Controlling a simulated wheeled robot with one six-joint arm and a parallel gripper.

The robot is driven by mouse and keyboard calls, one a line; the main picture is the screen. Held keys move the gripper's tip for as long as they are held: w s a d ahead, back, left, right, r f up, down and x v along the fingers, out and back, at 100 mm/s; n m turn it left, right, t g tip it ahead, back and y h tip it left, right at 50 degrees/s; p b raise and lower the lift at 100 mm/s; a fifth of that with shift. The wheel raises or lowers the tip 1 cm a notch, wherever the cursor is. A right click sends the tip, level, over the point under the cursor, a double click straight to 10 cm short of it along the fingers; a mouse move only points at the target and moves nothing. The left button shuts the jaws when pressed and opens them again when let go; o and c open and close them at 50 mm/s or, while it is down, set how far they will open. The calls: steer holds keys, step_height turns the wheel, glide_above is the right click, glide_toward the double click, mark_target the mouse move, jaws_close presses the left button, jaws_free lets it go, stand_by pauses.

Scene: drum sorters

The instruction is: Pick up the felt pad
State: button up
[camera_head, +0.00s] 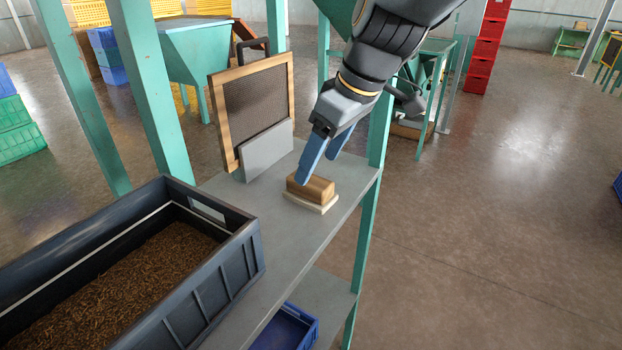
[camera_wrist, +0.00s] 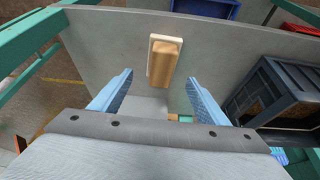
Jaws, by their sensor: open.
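The felt pad (camera_head: 312,204) is a cream layer under a brown wooden block (camera_head: 311,188), lying on the grey shelf (camera_head: 330,218) near its right end. In the wrist view the cream pad (camera_wrist: 152,46) shows along the edge of the wooden block (camera_wrist: 165,62), ahead of my fingers. My gripper (camera_head: 324,166) is above the block with its two blue fingers apart. In the wrist view my gripper (camera_wrist: 158,88) is open and empty, with the block beyond and between the line of its fingertips.
A dark crate (camera_head: 255,250) of brown grainy material stands on the shelf at left. A wood-framed mesh screen (camera_head: 232,130) and a grey panel (camera_head: 266,150) stand upright behind the pad. Green posts (camera_head: 362,240) support the shelf. A blue bin (camera_head: 290,328) sits below.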

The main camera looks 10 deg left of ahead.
mark_target(311, 179)
steer(key=shift+s+p+x, duration=0.2)
steer(key=shift+p+x, duration=0.7)
steer(key=shift+x, duration=2.4)
steer(key=shift+d, duration=0.1)
steer(key=c, duration=1.2)
